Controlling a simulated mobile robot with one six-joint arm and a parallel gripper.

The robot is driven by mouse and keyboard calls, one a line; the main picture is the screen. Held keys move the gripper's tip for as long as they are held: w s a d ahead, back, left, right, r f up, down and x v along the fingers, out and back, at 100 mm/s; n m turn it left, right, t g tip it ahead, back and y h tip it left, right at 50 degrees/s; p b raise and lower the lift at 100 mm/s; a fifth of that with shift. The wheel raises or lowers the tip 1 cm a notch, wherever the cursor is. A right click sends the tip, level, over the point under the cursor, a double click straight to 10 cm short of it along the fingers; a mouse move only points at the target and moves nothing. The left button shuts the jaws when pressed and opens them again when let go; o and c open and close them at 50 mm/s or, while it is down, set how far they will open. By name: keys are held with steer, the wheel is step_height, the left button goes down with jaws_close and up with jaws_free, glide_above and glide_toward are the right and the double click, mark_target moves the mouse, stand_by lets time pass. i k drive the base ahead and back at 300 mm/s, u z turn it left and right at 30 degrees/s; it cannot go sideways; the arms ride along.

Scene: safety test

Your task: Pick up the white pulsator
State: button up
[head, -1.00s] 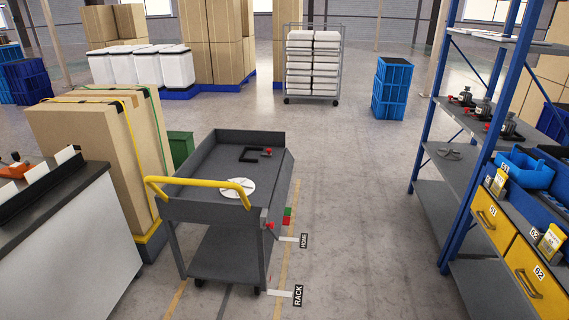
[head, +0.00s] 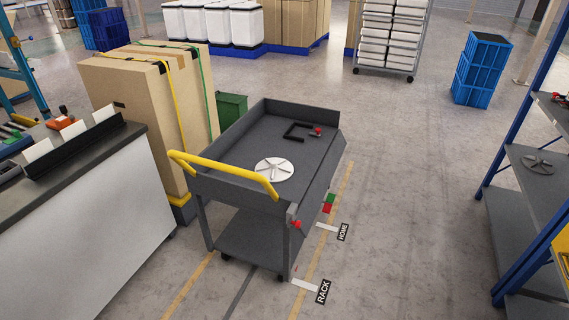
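A white round pulsator (head: 273,170) with raised ribs lies flat on the top tray of a grey cart (head: 225,190), near the yellow handle (head: 222,172). A grey ribbed disc of similar shape (head: 538,165) lies on a shelf of the rack at the right. My gripper is not in view.
A black bracket with a red knob (head: 300,132) sits on the cart's far end. Strapped cardboard boxes (head: 147,110) and a dark-topped counter (head: 85,220) stand left of the cart. A blue-posted shelf rack (head: 515,215) stands right. The floor between cart and rack is clear.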

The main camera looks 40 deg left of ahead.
mark_target(276, 170)
steer(key=i, duration=1.5)
steer(key=z, duration=1)
steer(key=k, duration=0.15)
steer(key=u, duration=3.05)
steer(key=k, duration=0.2)
steer(key=u, duration=1.7)
